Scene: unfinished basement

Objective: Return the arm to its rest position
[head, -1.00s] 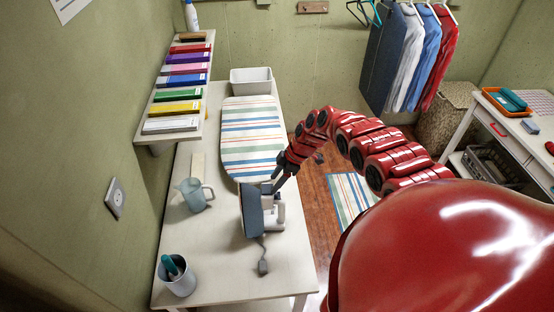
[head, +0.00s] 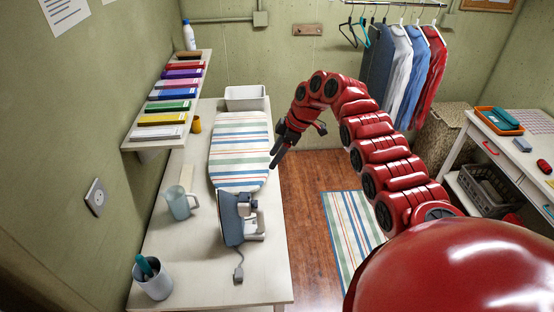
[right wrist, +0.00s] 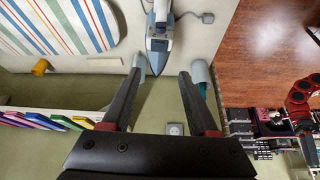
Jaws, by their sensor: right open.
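My right gripper (head: 277,150) is open and empty, above the right edge of the table near the striped ironing pad. In the right wrist view its two fingers (right wrist: 160,72) are spread with nothing between them. The iron (head: 232,218), slate blue and grey with a cord, is on the white table, just in front of the pad. It shows beyond the fingertips in the wrist view (right wrist: 160,30), apart from them. My right arm arches up from the lower right in the head view. My left gripper does not show in the head view.
The white table (head: 200,280) also holds the striped ironing pad (head: 238,150), a white bin (head: 246,104), a translucent jug (head: 180,203) and a grey cup (head: 153,283). A wall shelf (head: 146,143) is on the left. Hanging shirts (head: 400,75) are behind my arm. The wooden floor (head: 305,205) is open between.

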